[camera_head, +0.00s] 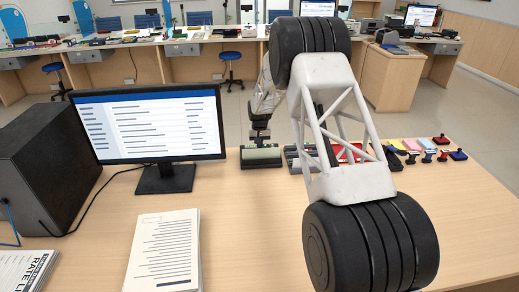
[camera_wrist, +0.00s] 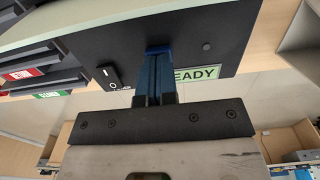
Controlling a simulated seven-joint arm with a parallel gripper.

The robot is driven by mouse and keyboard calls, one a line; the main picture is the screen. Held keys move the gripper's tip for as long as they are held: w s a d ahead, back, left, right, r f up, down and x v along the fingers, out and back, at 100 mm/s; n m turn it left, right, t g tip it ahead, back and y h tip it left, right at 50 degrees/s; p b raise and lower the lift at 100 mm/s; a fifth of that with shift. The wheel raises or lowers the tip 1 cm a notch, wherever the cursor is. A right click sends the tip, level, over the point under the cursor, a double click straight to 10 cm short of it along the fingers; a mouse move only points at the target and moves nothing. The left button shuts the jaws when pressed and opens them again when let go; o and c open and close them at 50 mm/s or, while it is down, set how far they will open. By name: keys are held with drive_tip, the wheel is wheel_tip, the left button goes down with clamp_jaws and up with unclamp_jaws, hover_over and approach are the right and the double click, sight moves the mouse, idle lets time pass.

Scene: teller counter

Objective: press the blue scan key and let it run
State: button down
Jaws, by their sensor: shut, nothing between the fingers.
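A dark device panel (camera_wrist: 215,30) fills the upper part of the wrist view. It carries a lit green display (camera_wrist: 196,78) whose visible letters read "EADY"; my fingers cover its left end. The blue scan key (camera_wrist: 158,48) shows as a blue edge right at my fingertips, which hide most of it. My gripper (camera_wrist: 157,55) is shut and empty, its tips at the key; I cannot tell whether the key is pushed in. In the head view my gripper (camera_head: 260,136) points down over a dark device with a pale green front (camera_head: 261,157).
A black-and-white rocker switch (camera_wrist: 109,76) sits left of my fingers. Dark trays with red and green labels (camera_wrist: 48,94) lie further left. In the head view a monitor (camera_head: 150,120), a paper stack (camera_head: 165,250) and several stamps (camera_head: 443,155) share the counter.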

drive_tip(key=shift+f, duration=0.25)
drive_tip(key=shift+r, duration=0.15)
wheel_tip(320, 180, up, 9)
idle(1.6)
idle(0.3)
